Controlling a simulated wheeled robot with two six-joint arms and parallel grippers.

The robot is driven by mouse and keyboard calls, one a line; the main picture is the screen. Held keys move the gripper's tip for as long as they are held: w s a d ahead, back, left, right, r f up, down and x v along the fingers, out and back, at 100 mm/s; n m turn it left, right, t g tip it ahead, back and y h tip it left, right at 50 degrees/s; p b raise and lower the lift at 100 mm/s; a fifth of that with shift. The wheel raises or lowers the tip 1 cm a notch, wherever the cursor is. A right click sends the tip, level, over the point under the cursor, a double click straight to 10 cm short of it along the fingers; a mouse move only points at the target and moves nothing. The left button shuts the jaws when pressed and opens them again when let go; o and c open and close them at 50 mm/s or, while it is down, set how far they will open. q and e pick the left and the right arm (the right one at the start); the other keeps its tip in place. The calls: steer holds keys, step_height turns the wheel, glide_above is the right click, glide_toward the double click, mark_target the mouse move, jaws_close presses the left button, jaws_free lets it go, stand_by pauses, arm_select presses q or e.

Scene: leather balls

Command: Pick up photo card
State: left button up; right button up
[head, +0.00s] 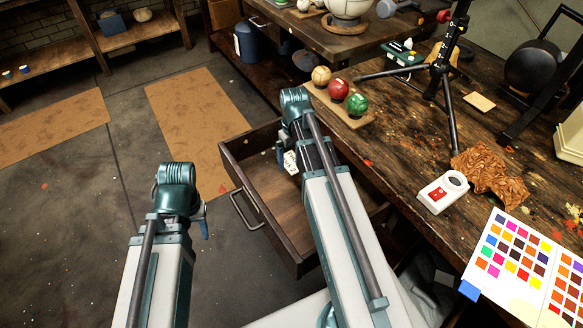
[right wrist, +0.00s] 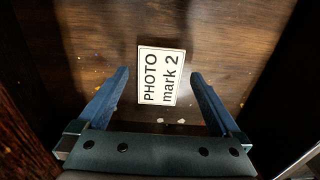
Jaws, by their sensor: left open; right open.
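The photo card is a white rectangle with a black border and the words "PHOTO mark 2". It lies flat on the drawer floor in the right wrist view (right wrist: 161,76), and part of it shows beside my right arm in the head view (head: 290,161). My right gripper (right wrist: 159,82) is open over the drawer, with one blue finger on each side of the card in the picture. I see no contact with the card. My left gripper (head: 204,228) is away to the left, outside the drawer, mostly hidden behind its wrist.
The open drawer (head: 236,162) has raised wooden walls and a metal handle (head: 245,213). On the bench stand several balls on a wooden board (head: 350,115), a tripod (head: 440,70), a white device (head: 442,192) and a colour chart (head: 515,262).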

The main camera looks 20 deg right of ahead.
mark_target(294, 164)
step_height(294, 164, down, 2)
steer(key=shift+f+b, duration=0.15)
steer(key=shift+b, duration=0.5)
arm_select(q)
step_height(294, 164, down, 2)
steer(key=shift+f, duration=0.1)
arm_select(e)
steer(key=c, duration=1.3)
steer(key=shift+o, duration=0.2)
steer(key=shift+r, duration=0.2)
arm_select(q)
step_height(294, 164, up, 10)
steer(key=p, duration=1)
arm_select(e)
step_height(294, 164, up, 10)
